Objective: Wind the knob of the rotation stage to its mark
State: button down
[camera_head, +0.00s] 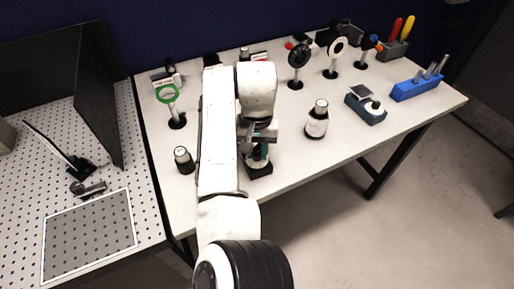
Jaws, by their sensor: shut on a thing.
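My gripper (262,133) points down over the front part of the white table, just above a small stage with a dark square base (258,168). The jaws are shut on a part at the top of this stage, which I take to be the knob of the rotation stage. A teal or green part of the stage shows just under the fingers. The mark on the knob is too small or hidden to make out.
The table's front edge is close.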

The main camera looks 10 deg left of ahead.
aim_at(257, 152)
jog(key=c, duration=0.9)
grip_release()
jog(key=shift+o, duration=0.2)
jog(key=shift+r, duration=0.1)
notch_tip(257, 152, up, 11)
jog(key=b, duration=0.1)
jog(key=shift+f, duration=0.25)
